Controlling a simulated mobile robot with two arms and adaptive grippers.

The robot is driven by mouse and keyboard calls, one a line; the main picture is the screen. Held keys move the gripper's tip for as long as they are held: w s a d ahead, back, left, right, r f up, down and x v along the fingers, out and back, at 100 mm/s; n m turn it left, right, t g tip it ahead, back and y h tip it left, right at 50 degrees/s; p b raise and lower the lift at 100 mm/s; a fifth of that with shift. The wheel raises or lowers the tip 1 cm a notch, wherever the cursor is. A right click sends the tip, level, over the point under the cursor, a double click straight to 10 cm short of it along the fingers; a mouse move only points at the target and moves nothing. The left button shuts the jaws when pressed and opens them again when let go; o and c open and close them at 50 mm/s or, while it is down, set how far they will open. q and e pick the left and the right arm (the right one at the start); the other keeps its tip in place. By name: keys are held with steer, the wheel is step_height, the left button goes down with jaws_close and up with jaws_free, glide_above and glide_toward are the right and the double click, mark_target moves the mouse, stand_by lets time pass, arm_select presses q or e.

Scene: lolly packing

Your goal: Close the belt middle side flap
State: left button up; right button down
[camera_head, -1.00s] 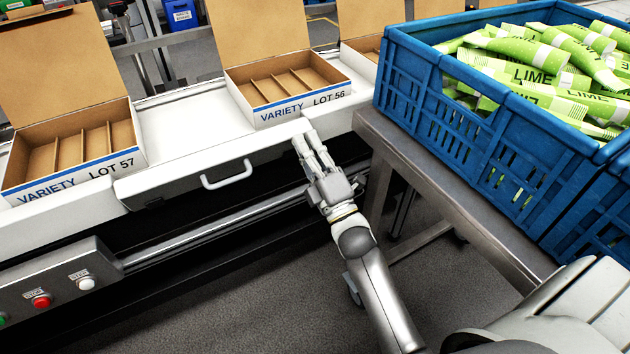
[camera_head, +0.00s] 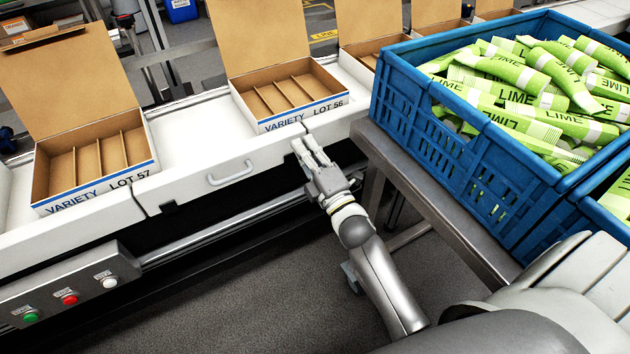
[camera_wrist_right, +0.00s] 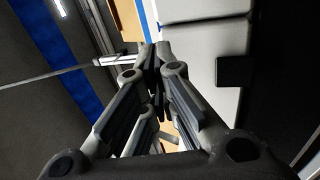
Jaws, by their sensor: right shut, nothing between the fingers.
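The belt's middle side flap (camera_head: 215,175) is a long white panel with a pale bar handle (camera_head: 230,173), on the near side of the conveyor in the head view. It now stands about upright, nearly in line with the white panels on either side; whether it is latched cannot be seen. My right gripper (camera_head: 306,147) is shut and empty, its fingertips at the flap's upper right end, touching it or very close. The closed fingers also show in the wrist view (camera_wrist_right: 158,55), beside white panelling. My left gripper is out of view.
Open cardboard boxes marked LOT 57 (camera_head: 95,185) and LOT 56 (camera_head: 300,116) stand on the belt (camera_head: 190,130). A blue crate (camera_head: 465,165) of green lime tubes is on a metal table (camera_head: 440,220) at right. A button panel (camera_head: 70,288) is lower left.

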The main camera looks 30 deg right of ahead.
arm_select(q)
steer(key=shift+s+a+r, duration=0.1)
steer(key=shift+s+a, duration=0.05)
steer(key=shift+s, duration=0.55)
arm_select(e)
steer(key=shift+w, duration=0.25)
steer(key=shift+x, duration=0.75)
steer(key=shift+r, duration=0.3)
steer(key=shift+d, duration=0.1)
